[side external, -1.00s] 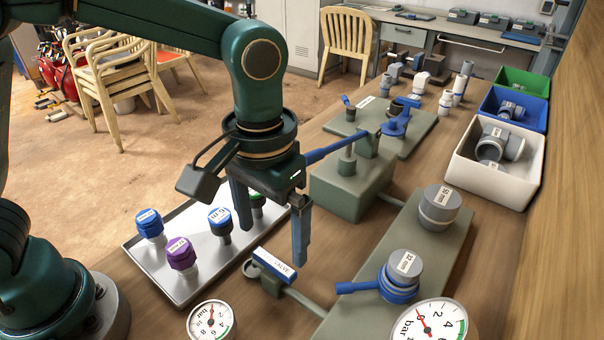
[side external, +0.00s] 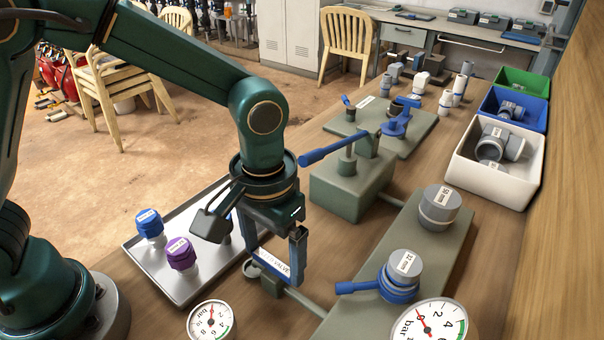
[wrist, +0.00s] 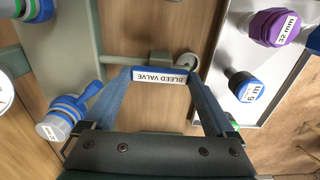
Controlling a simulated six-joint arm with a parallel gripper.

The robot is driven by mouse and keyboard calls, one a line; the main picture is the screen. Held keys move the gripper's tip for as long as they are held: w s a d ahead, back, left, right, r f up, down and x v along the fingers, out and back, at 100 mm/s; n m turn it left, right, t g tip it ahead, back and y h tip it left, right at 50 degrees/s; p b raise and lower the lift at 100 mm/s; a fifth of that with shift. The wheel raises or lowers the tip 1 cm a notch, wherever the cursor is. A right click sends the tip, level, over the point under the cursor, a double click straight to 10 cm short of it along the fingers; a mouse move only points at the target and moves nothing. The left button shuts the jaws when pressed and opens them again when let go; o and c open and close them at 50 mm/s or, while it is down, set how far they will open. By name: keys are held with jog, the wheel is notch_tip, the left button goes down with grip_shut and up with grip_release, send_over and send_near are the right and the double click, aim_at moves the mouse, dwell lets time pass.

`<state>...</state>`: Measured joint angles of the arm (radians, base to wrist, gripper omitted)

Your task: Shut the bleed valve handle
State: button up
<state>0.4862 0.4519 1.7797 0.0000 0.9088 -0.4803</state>
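The bleed valve handle (side external: 281,268) is a blue bar with a white "BLEED VALVE" label, on a small grey fitting beside a thin pipe. My gripper (side external: 275,271) points down over it with its fingers wide apart. In the wrist view, the handle (wrist: 160,77) lies crosswise between the tips of my gripper (wrist: 160,72), one finger near each end. I cannot tell whether either finger touches it. In the side view, my right finger stands in front of part of the handle.
A grey tray (side external: 188,290) with blue and purple caps stands left. A pressure gauge (side external: 211,322) is in front. A blue lever valve (side external: 398,285) on a green plate is right. Another long blue lever (side external: 338,149) sticks out behind my gripper.

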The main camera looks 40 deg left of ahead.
jog(key=shift+m, duration=0.3)
jog(key=m, duration=0.3)
jog(key=shift+m, duration=0.3)
jog(key=m, duration=0.4)
jog(key=shift+m, duration=0.3)
jog(key=m, duration=0.4)
jog(key=shift+m, duration=2.5)
jog(key=o, duration=1.1)
jog(key=shift+c, duration=0.2)
